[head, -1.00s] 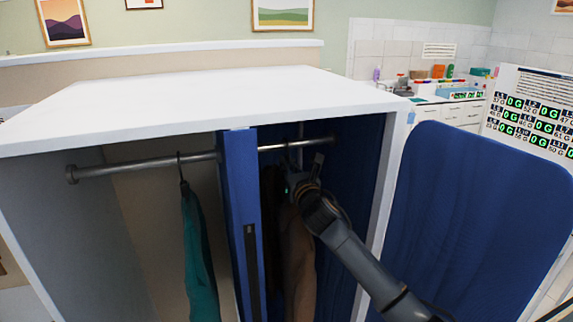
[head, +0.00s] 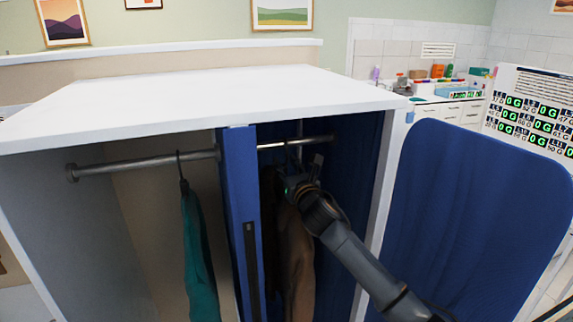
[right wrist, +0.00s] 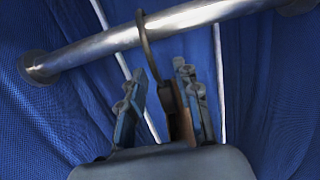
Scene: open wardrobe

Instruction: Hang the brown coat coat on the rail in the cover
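The brown coat (head: 297,265) hangs down in the right compartment of the wardrobe, below the metal rail (head: 318,140). My right gripper (head: 307,170) is just under this rail at the top of the coat. In the right wrist view its two fingers (right wrist: 166,105) stand apart on either side of the brown hanger neck (right wrist: 178,115), with a gap on the left. The hanger's dark hook (right wrist: 146,45) crosses the near side of the rail (right wrist: 185,22) and its top reaches the rail's upper edge. The hook's far side is hidden. My left gripper is not in view.
A teal garment (head: 200,255) hangs from the rail in the left compartment. A blue divider (head: 241,200) stands close left of the coat. The blue cover panel (head: 470,220) is on the right. The wardrobe's white top (head: 200,100) lies above my gripper.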

